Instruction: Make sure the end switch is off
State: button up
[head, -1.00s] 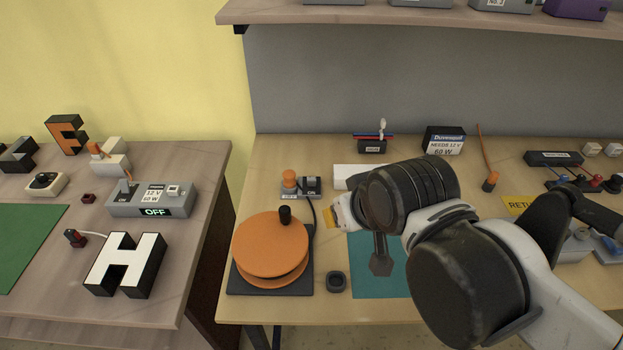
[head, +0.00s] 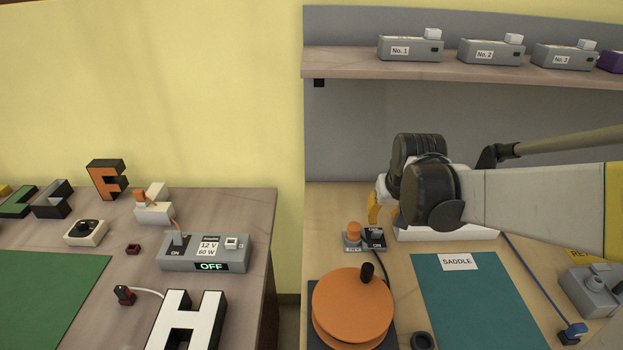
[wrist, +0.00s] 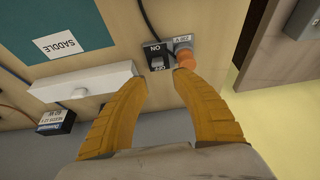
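A small grey switch box (head: 365,238) with a black rocker and an orange plug stands on the right-hand bench, behind the orange turntable. In the wrist view the black rocker (wrist: 157,59) has ON and OFF lettering at its two ends; I cannot tell which end is pressed. The orange plug (wrist: 186,58) is beside it. My gripper (wrist: 160,76) is open and empty, its yellow fingertips spread on the near side of the rocker, with the right tip close to the plug. In the head view my gripper (head: 373,210) is above and behind the box, its fingers partly hidden.
The orange turntable (head: 352,308) stands in front of the box. A white block (head: 447,233) and a teal SADDLE mat (head: 480,305) are to its right. A grey supply (head: 205,252) showing OFF is on the left bench (head: 255,205). A shelf (head: 460,64) overhangs the back.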

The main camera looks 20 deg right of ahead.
aim_at(378, 231)
jog(key=b+x, duration=0.1)
jog(key=x, duration=0.2)
jog(key=b+x, duration=0.2)
jog(key=x, duration=0.2)
jog(key=b+x, duration=0.1)
jog(key=x, duration=0.3)
jog(key=shift+w+d+f+b, duration=0.1)
jog(key=shift+d+f+b, duration=0.1)
jog(key=shift+d+b, duration=0.15)
grip_shut()
